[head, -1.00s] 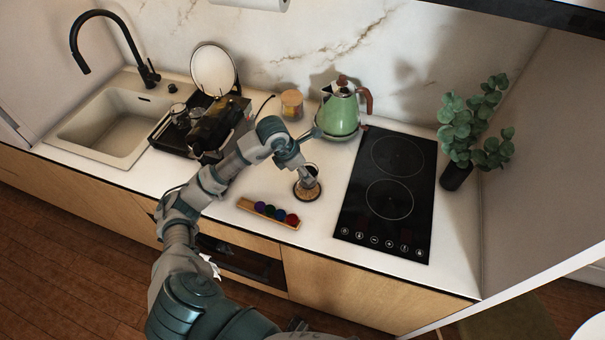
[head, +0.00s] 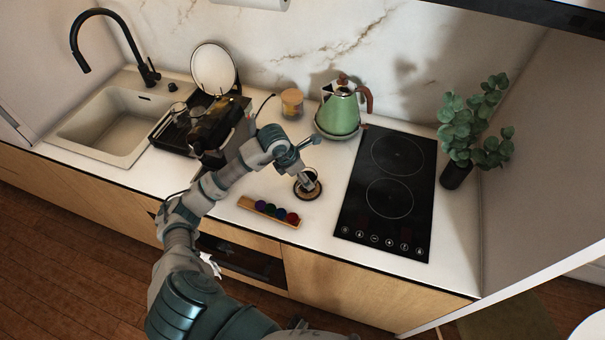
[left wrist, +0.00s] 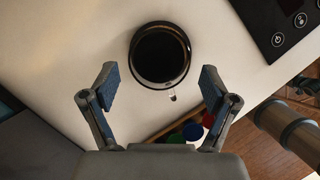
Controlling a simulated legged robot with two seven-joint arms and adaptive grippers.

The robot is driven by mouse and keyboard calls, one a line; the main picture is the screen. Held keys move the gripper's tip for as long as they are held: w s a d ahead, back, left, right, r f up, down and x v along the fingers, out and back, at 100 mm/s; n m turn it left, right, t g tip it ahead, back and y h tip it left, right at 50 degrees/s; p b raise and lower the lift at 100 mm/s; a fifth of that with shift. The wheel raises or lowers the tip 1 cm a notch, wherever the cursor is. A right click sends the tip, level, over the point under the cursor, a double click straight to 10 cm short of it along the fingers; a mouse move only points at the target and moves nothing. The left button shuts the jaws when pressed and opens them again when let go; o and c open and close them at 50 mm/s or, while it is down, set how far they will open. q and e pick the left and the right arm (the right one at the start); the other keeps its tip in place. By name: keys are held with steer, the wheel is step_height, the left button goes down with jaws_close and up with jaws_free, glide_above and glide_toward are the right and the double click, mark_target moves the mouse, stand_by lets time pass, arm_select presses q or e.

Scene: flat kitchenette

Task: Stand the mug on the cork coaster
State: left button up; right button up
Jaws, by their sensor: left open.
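The dark round mug (left wrist: 160,52) shows from above in the left wrist view, its opening facing the camera. In the head view the mug (head: 311,173) appears upright at the cork coaster (head: 299,194), partly hidden by my left gripper. The coaster lies on the white counter, behind the wooden ball rack. I cannot tell how squarely the mug sits on it. My left gripper (left wrist: 158,72) is open. Its two fingers are spread apart in front of the mug, with clear counter between each finger and it. My right gripper is not in view.
A wooden rack with coloured balls (head: 270,211) lies near the counter's front edge, close to the coaster. A black hob (head: 388,195) is to the right, a green kettle (head: 339,112) behind. A black dish rack (head: 172,137) and sink (head: 98,128) are left.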

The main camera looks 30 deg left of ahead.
arm_select(q)
steer(key=v, duration=1.2)
steer(key=shift+b, duration=0.4)
